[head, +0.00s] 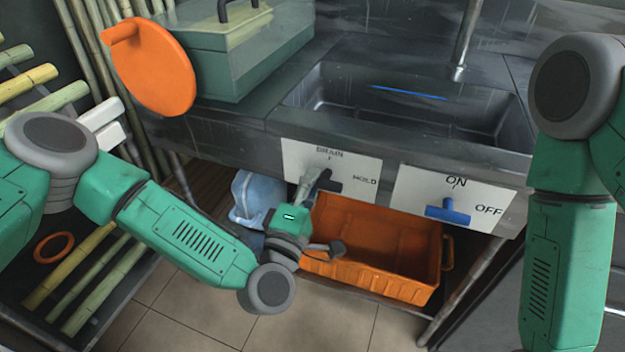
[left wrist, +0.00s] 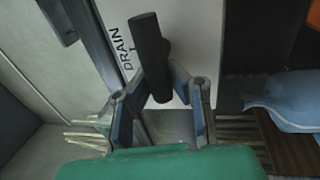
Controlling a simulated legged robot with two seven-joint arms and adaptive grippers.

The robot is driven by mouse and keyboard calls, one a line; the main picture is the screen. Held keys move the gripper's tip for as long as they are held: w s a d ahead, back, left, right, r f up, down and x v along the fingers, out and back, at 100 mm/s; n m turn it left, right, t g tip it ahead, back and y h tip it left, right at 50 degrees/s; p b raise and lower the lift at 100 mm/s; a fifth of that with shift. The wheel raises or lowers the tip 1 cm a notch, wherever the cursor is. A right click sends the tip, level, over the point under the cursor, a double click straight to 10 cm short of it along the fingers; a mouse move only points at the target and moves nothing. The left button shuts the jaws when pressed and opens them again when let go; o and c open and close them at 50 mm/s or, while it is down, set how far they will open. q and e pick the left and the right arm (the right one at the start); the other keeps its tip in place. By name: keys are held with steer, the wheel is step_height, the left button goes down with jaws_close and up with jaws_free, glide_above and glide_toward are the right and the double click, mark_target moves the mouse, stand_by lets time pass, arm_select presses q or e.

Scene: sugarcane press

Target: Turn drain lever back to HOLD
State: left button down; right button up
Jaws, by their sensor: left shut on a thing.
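The black drain lever (head: 331,186) is on a white plate (head: 305,160) marked DRAIN at the top and a word that looks like HOLD at the right. Its bar lies roughly sideways, across the plate. My left gripper (head: 312,188) is at the lever and partly hides it. In the left wrist view, the fingers (left wrist: 160,78) are closed around the black lever (left wrist: 146,38), beside the DRAIN lettering. My right arm stands at the right of the head view, but its gripper is out of view.
A second plate (head: 410,190) with ON and OFF holds a blue lever (head: 447,211). An orange crate (head: 375,285) and a blue jug (head: 252,195) are below the counter. A sink (head: 400,115) is above. The green press box (head: 235,60) has an orange wheel (head: 150,68).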

arm_select(q)
steer(key=shift+s+f, duration=0.1)
steer(key=shift+f, duration=0.3)
steer(key=c, duration=1.4)
jaws_free()
steer(key=shift+c, duration=0.2)
steer(key=shift+r, duration=0.15)
steer(key=v, duration=1.2)
